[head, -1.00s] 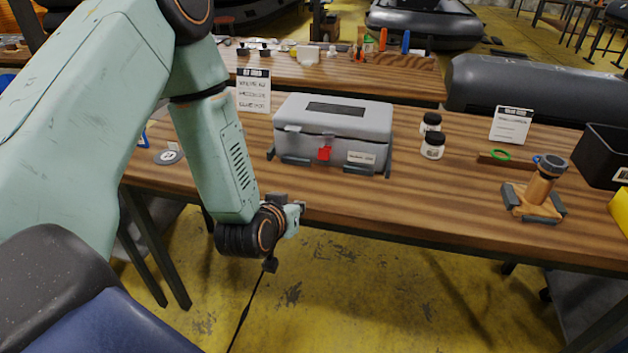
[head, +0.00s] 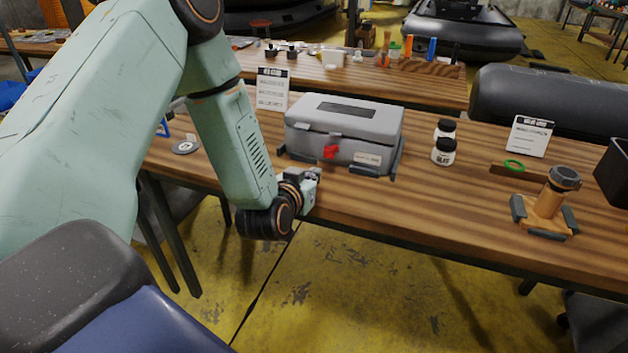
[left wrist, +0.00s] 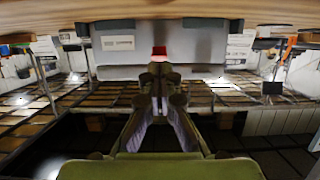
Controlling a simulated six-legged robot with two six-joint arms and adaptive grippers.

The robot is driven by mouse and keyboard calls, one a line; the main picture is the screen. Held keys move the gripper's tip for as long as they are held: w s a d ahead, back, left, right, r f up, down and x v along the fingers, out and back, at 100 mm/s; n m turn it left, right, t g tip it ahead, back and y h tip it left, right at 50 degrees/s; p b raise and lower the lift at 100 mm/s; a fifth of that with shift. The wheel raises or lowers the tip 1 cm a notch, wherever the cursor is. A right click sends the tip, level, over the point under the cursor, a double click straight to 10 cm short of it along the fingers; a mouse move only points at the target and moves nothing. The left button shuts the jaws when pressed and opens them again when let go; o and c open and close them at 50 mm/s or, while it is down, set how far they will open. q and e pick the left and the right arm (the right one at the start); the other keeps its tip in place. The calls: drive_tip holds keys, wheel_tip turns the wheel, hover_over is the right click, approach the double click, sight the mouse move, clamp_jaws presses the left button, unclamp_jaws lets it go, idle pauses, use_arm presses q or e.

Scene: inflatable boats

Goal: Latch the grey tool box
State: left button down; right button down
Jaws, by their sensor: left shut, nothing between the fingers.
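The grey tool box (head: 342,122) stands on the wooden bench, its lid down over the body. A red latch (head: 330,152) sits at its front; whether it is fastened I cannot tell. My left gripper (head: 312,175) is low in front of the box, near the bench's front edge, below and slightly left of the latch. In the left wrist view the scene appears upside down: the shut, empty fingers (left wrist: 160,72) point at the red latch (left wrist: 159,50) on the grey front (left wrist: 205,48), and hide part of it. Contact cannot be told. My right gripper is not in view.
Farther right are a sign (head: 529,136), a green ring (head: 514,164) and an orange-brown fixture (head: 547,203). Another sign (head: 272,90) stands behind the box. The bench front (head: 420,205) is bare.

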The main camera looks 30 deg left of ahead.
sight(331, 152)
use_arm(q)
drive_tip(key=w+f+b, duration=0.2)
drive_tip(key=w+b, duration=0.1)
drive_tip(key=w, duration=0.1)
drive_tip(key=shift+a+f, duration=0.15)
drive_tip(key=shift+f, duration=0.25)
drive_tip(key=shift+w+a+r, duration=0.1)
drive_tip(key=shift+w+a, duration=0.05)
drive_tip(key=shift+w, duration=0.25)
drive_tip(key=shift+w+a, duration=0.55)
drive_tip(key=shift+w, duration=0.3)
drive_tip(key=shift+w+b, duration=0.3)
drive_tip(key=shift+w, duration=0.25)
drive_tip(key=shift+d, duration=0.2)
drive_tip(key=shift+a, duration=0.25)
drive_tip(key=shift+d, duration=0.15)
